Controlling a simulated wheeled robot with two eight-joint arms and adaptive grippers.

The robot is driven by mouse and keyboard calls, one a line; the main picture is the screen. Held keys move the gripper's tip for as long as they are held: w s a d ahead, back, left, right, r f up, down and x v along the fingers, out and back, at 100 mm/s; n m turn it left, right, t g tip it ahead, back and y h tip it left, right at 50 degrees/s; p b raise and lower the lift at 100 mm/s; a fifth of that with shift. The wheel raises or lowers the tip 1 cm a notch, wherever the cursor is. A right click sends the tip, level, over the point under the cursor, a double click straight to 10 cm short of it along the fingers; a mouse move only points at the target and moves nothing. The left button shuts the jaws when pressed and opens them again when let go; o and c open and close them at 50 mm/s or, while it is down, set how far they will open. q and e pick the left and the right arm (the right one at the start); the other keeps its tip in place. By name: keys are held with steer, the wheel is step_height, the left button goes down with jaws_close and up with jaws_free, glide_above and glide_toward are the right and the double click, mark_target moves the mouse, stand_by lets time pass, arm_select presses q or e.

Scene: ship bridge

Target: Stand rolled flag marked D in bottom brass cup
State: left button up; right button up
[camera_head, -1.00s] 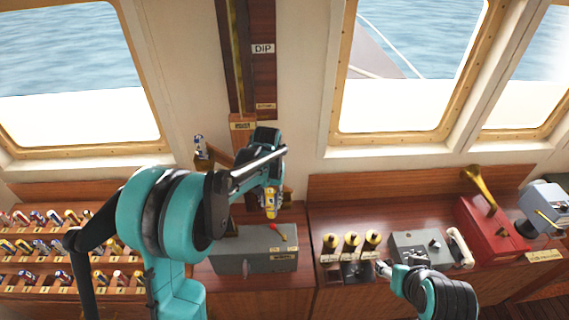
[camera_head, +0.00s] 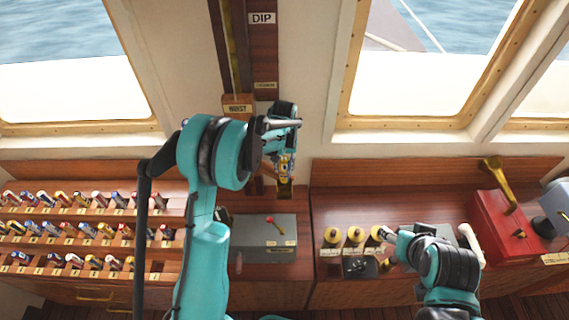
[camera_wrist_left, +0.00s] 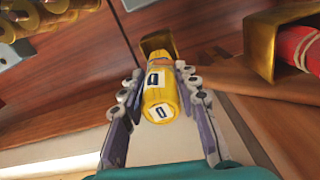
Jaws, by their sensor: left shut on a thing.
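The rolled flag marked D is a yellow roll (camera_wrist_left: 159,92) with white D labels, held upright between the fingers of my left gripper (camera_wrist_left: 160,110). In the head view my left gripper (camera_head: 285,160) is shut on this flag (camera_head: 284,166). A brass cup (camera_head: 285,188) is directly below the flag. In the left wrist view this cup (camera_wrist_left: 157,42) is at the flag's far end. I cannot tell whether the flag's end is inside it. My right gripper (camera_head: 385,237) is beside the yellow-topped knobs; its fingers are too small to read.
Another brass cup (camera_wrist_left: 257,45) holding a red roll is close on the right in the left wrist view. Racks of rolled flags (camera_head: 75,228) fill the left. A grey box (camera_head: 262,240) with a red lever stands below the cup. Yellow-topped knobs (camera_head: 355,235) and a red box (camera_head: 502,225) are right.

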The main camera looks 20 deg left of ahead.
mark_target(284, 158)
arm_select(q)
steer(key=f, duration=0.1)
steer(key=f+b, duration=0.1)
steer(key=f, duration=0.1)
steer(key=shift+w+f+b, duration=0.25)
steer(key=shift+f+b, duration=0.15)
steer(key=shift+s+f+b, duration=0.1)
steer(key=shift+f+b, duration=0.25)
steer(key=shift+b, duration=0.05)
step_height(284, 158, down, 2)
steer(key=shift+f+b, duration=0.25)
steer(key=shift+b, duration=0.8)
steer(key=shift+f+b, duration=0.6)
steer(key=o, duration=1.3)
steer(key=shift+c, duration=0.2)
step_height(284, 158, up, 12)
